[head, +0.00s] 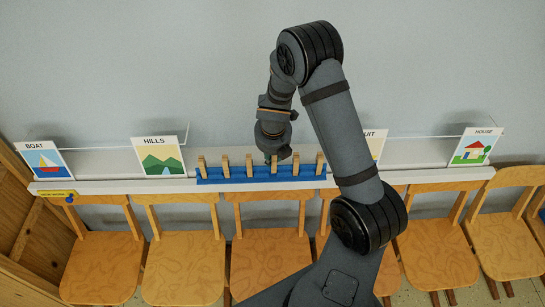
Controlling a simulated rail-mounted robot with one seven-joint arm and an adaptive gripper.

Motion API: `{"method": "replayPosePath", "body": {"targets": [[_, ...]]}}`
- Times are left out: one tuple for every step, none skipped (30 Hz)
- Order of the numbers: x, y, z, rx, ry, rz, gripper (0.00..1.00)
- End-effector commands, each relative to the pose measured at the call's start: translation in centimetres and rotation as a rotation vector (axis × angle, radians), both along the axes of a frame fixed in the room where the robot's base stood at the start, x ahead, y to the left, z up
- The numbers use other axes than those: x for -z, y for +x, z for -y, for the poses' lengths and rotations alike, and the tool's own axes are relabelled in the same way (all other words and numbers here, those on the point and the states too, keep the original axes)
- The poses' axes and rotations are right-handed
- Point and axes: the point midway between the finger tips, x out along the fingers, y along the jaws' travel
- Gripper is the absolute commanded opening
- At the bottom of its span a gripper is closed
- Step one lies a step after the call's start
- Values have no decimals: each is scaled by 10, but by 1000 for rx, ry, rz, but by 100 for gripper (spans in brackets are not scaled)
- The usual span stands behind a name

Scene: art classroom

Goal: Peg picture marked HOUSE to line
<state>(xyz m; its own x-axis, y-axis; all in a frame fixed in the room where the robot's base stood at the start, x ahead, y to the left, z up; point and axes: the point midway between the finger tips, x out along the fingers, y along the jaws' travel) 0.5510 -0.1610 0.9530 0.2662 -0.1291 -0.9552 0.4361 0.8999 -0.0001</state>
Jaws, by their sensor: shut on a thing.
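The picture marked HOUSE (476,147) stands at the far right of the long white ledge, showing a red-roofed house and a tree. Several wooden pegs stand upright in a row in a blue holder (236,176) at the ledge's middle. My gripper (275,157) reaches down over this holder and is shut on a wooden peg (274,164), which seems to be still in the holder. The fingertips are small and partly hidden. A thin pale line or edge (430,136) runs along the wall above the ledge; I cannot tell which.
Pictures marked BOAT (44,160), HILLS (161,157) and one ending in UIT (375,143), partly behind my arm, stand on the ledge. Wooden chairs (270,255) line the front; a wooden cabinet (20,225) is at left.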

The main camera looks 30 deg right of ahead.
Motion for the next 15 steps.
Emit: {"method": "replayPosePath", "body": {"targets": [[-6,0,3,5,-3,0,7],[-8,0,2,5,-2,0,7],[-10,0,2,4,-2,0,7],[-12,0,2,4,-2,0,6],[-13,0,2,3,-1,0,6],[-15,0,2,3,-1,0,6],[-17,0,1,3,-2,0,6],[-19,0,1,3,-2,0,6],[-21,0,1,3,-2,0,6],[-22,0,1,3,-2,0,6],[-24,0,1,2,-1,1,6],[-26,0,1,2,-1,1,6],[-28,0,1,2,-1,1,6],[-29,0,1,2,0,0,6],[-31,0,1,2,0,0,6]]}}
